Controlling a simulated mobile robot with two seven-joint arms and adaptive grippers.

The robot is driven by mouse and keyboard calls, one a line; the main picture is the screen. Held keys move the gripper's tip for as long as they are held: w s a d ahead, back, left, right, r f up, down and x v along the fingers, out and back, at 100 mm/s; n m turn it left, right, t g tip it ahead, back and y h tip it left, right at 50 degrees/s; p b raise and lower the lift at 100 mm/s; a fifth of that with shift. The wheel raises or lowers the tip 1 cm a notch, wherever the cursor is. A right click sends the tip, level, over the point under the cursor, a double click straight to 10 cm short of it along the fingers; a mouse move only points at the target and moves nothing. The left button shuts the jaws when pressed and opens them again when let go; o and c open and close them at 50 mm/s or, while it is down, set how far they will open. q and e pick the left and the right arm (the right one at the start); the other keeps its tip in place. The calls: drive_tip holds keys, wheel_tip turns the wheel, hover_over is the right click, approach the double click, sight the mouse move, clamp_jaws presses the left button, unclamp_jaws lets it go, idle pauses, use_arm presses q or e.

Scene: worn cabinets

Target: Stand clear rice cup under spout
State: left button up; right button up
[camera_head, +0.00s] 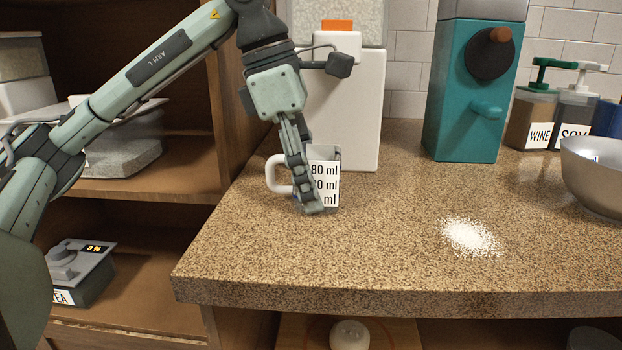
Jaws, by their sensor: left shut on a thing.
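The clear rice cup (329,176) has a white label marked in ml and a white handle on its left. It looks upright, at or just above the speckled counter; I cannot tell if its base touches. My left gripper (311,205) points down and is shut on the cup, covering part of its front. Right behind is a tall white dispenser (352,125) with a see-through top and an orange tab (337,25) above a white block. My arm partly hides it, and I cannot make out a spout opening. My right gripper is not in view.
A teal dispenser (455,120) with a dark knob stands further right. White grains (470,236) lie spilled on the counter (390,255). A metal bowl (598,175) and pump bottles (533,118) are at the right. Open shelves (150,182) are at the left.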

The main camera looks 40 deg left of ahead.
use_arm(q)
drive_tip(key=o, duration=1.1)
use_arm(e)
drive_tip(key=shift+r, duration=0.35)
use_arm(q)
drive_tip(key=shift+r, duration=0.1)
drive_tip(key=p+v, duration=0.1)
drive_tip(key=v, duration=0.7)
drive_tip(key=shift+r+p, duration=0.15)
drive_tip(key=shift+p, duration=0.15)
drive_tip(key=p+v, duration=0.2)
drive_tip(key=v, duration=0.1)
drive_tip(key=shift+a+r, duration=0.1)
drive_tip(key=shift+r, duration=0.2)
drive_tip(key=shift+s+r, duration=0.1)
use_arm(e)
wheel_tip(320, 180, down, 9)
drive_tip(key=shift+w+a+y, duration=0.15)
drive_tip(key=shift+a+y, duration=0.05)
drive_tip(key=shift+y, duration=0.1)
